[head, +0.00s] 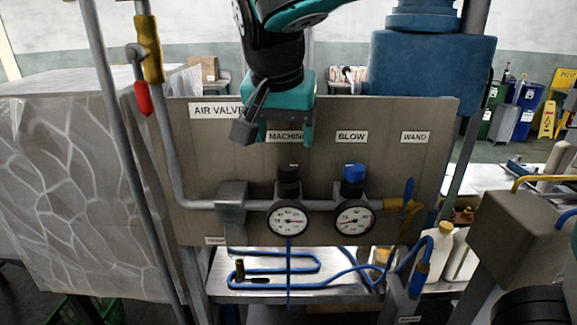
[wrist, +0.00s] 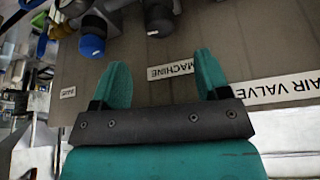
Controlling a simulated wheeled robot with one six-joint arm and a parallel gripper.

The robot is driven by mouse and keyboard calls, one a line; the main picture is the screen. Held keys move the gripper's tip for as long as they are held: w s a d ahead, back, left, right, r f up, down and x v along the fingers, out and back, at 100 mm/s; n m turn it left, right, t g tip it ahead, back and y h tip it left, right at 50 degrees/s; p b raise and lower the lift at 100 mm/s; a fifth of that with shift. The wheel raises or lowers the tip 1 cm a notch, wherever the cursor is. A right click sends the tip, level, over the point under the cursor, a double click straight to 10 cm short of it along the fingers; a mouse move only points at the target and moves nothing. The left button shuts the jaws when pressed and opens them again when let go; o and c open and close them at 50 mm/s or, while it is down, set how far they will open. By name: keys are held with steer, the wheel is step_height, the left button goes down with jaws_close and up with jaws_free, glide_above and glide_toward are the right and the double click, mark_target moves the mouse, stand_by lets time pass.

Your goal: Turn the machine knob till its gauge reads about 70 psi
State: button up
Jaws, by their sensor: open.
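The machine knob (head: 289,181) is a black upright cap under the MACHINE label. Its round white gauge (head: 288,219) sits just below it; the needle is too small to read exactly. My gripper (head: 277,128) is open and empty in front of the panel, above the machine knob and apart from it. It partly covers the AIR VALVE and MACHINE labels. In the wrist view, which is upside down, my teal fingers (wrist: 162,72) are spread apart. The black machine knob (wrist: 160,20) lies beyond them at the top, with nothing between the fingers but panel.
A blue knob (head: 353,173) with its own gauge (head: 355,218) stands right of the machine knob, under BLOW. A grey pipe (head: 200,204) runs along the panel (head: 420,140). A yellow valve (head: 150,50) with a red handle is at upper left. Blue hoses hang below.

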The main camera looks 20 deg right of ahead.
mark_target(287, 165)
steer(key=p+x, duration=0.1)
steer(key=x, duration=0.7)
steer(key=shift+r, duration=0.1)
steer(key=c, duration=0.9)
steer(key=shift+n, duration=0.3)
steer(key=n+y+b, duration=0.1)
steer(key=n, duration=0.1)
steer(key=n+y+b, duration=0.1)
steer(key=n, duration=0.2)
steer(key=shift+n+t+b, duration=0.3)
steer(key=shift+t+b, duration=0.05)
steer(key=shift+t, duration=0.05)
steer(key=n+y, duration=0.1)
steer(key=n, duration=0.2)
steer(key=n+y+b, duration=0.1)
steer(key=n, duration=0.2)
steer(key=shift+d+g+y, duration=0.1)
steer(key=shift+g+y, duration=0.2)
steer(key=shift+y, duration=0.1)
steer(key=shift+n, duration=0.4)
